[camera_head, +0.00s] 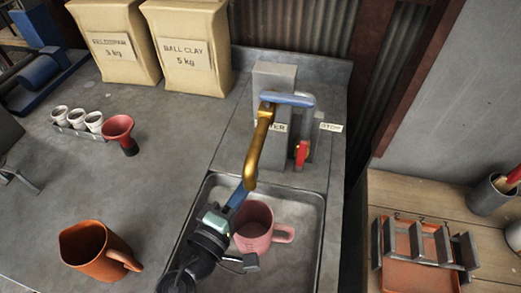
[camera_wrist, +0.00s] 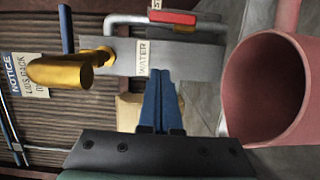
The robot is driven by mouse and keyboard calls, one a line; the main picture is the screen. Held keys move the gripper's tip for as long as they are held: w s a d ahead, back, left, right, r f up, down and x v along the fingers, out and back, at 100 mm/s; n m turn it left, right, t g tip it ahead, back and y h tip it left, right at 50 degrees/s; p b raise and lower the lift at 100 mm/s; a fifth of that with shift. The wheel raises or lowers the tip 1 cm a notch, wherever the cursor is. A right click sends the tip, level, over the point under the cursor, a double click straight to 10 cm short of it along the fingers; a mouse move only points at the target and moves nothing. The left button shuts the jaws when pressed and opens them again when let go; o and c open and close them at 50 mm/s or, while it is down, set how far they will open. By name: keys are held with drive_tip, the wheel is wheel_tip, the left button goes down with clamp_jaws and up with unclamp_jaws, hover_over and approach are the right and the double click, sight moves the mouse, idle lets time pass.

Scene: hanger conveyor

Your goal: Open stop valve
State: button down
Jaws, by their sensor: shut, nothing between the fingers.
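The stop valve's red handle (camera_head: 302,153) is on the grey pipe to the right of the gold spout, beside the STOP label (camera_head: 330,127). In the wrist view the red handle (camera_wrist: 172,17) is at the top, lying along the pipe. My gripper (camera_head: 240,193) is over the sink, lower left of the valve and apart from it. Its blue fingers (camera_wrist: 161,85) are together and empty in the wrist view, pointing towards the grey block with the WATER label (camera_wrist: 143,57). In the head view the spout partly covers the WATER label.
The gold spout (camera_head: 260,145) with its blue lever (camera_head: 287,99) stands close to my fingers. A pink mug (camera_head: 256,222) is in the sink (camera_head: 318,215), just beside my gripper; it fills the right of the wrist view (camera_wrist: 262,90). An orange pitcher (camera_head: 88,248) stands at left.

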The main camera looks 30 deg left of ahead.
sight(302, 151)
drive_tip(key=w+p, duration=0.1)
drive_tip(key=w, duration=0.7)
drive_tip(key=shift+w+r+p, duration=0.1)
drive_tip(key=shift+w+p, duration=0.2)
drive_tip(key=shift+w, duration=0.1)
drive_tip(key=shift+w+d+p, duration=0.2)
drive_tip(key=shift+d+p, duration=0.05)
drive_tip(key=shift+d, duration=0.65)
drive_tip(key=shift+w+d+p, duration=0.15)
drive_tip(key=shift+d+p, duration=0.1)
drive_tip(key=shift+d, duration=0.65)
drive_tip(key=shift+d, duration=0.1)
drive_tip(key=shift+w+d+m, duration=0.15)
drive_tip(key=shift+d+m, duration=0.15)
drive_tip(key=shift+d, duration=0.15)
